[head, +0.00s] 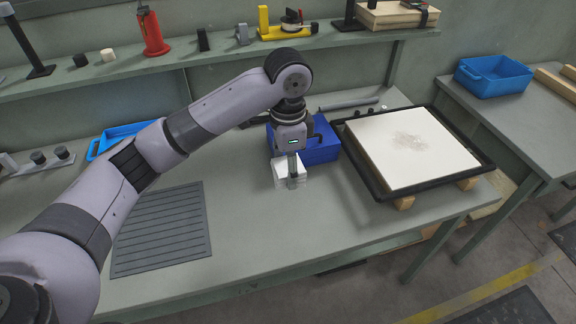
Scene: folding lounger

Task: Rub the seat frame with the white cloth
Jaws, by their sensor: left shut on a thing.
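The white cloth (280,177) looks like a small folded stack on the workbench, in the middle of the head view. My left gripper (293,180) points down and is shut on it, its fingers covering part of the cloth. I cannot tell whether the cloth touches the bench or is slightly lifted. The seat frame (478,164) is a dark square rim around a pale panel, to the right of my left gripper and apart from it. A grey-brown smudge (408,141) marks the upper middle of the panel. The seat frame rests on wooden blocks (404,202). My right gripper is out of view.
A blue bin (323,150) stands right behind my left gripper. A grey ribbed mat (160,232) lies on the left of the bench (250,240). A grey rod (348,104) lies behind the bin. A shelf (150,67) runs along the back. The front middle is clear.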

